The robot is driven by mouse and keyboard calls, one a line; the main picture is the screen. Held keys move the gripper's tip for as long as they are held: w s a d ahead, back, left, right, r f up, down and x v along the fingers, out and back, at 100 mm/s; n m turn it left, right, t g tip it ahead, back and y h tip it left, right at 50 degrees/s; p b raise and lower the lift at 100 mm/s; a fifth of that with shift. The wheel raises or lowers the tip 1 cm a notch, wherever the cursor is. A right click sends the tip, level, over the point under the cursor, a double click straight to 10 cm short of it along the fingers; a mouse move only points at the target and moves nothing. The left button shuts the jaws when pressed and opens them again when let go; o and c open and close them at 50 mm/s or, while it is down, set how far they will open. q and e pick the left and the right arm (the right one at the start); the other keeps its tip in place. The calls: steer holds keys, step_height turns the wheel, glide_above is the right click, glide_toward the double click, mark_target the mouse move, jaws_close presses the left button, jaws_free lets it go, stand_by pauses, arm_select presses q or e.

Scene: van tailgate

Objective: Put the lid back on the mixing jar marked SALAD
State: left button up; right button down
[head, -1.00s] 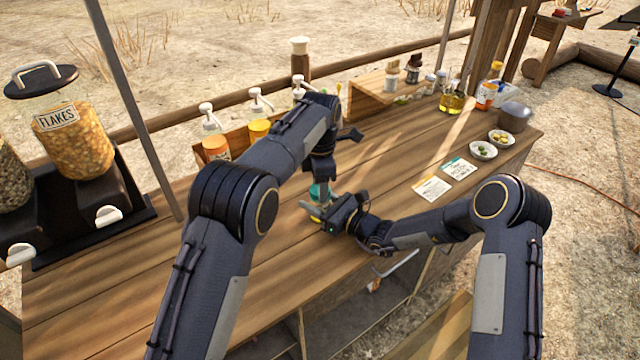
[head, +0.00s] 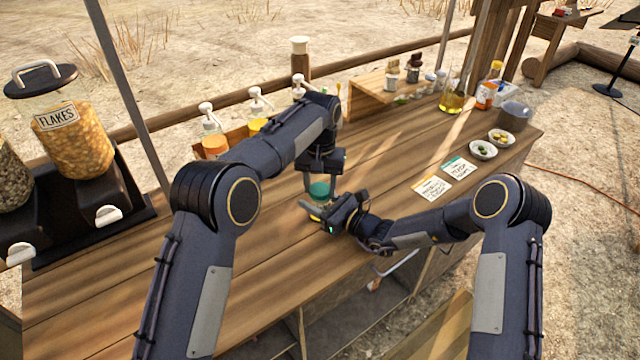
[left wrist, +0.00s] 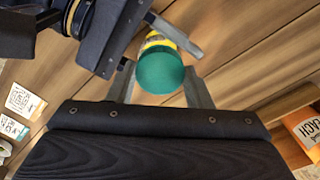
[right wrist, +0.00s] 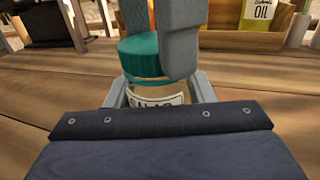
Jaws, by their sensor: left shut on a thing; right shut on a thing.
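The teal lid (head: 319,189) is at the mouth of a small jar (right wrist: 155,98) above the wooden counter. The lid also shows in the left wrist view (left wrist: 160,72) and the right wrist view (right wrist: 140,55). It looks seated on the jar or very close to it; a finger hides part of the rim. My left gripper (head: 321,182) comes from above and is shut on the lid, one finger on each side. My right gripper (head: 322,214) comes from the right and is shut on the jar, which looks upright. The jar's label is partly hidden and I cannot read it fully.
Pump bottles (head: 257,108) stand in a wooden rack behind my left arm. Dispensers, one marked FLAKES (head: 75,140), stand at the left. Cards (head: 432,190), small bowls (head: 483,149) and bottles (head: 487,93) are at the right. The counter's front left is clear.

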arm_select(q)
steer(key=m, duration=0.5)
steer(key=shift+m, duration=0.3)
steer(key=m, duration=0.2)
steer(key=shift+m, duration=0.4)
steer(key=m, duration=0.9)
steer(key=shift+m, duration=0.3)
steer(key=o, duration=1.1)
steer(key=shift+r, duration=2.2)
steer(key=shift+c, duration=0.5)
